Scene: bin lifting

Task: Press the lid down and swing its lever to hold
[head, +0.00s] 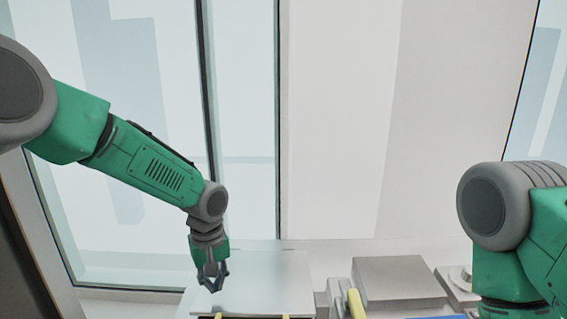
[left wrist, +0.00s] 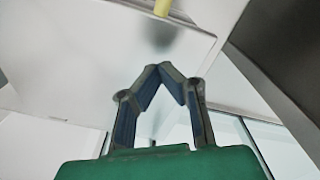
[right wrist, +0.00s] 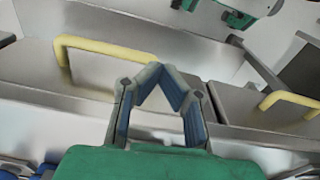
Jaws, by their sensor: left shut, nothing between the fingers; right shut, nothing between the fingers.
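A pale flat panel (head: 262,275), which looks like the lid, lies at the bottom middle of the head view. Yellow parts show at its near edge. My left gripper (head: 212,284) points down over its left part, fingertips together and empty; I cannot tell whether they touch it. In the left wrist view the shut fingers (left wrist: 160,68) are before the pale panel (left wrist: 90,50), with a yellow bar (left wrist: 162,7) at the top. My right gripper (right wrist: 160,70) is shut and empty, in front of metal surfaces with yellow handles (right wrist: 100,44). I cannot make out which part is the lever.
A grey metal box (head: 400,278) stands right of the panel, with a yellow handle (head: 356,304) beside it and a blue object (head: 440,317) at the bottom edge. A second yellow handle (right wrist: 288,98) shows at right in the right wrist view. Glass and a pale wall rise behind.

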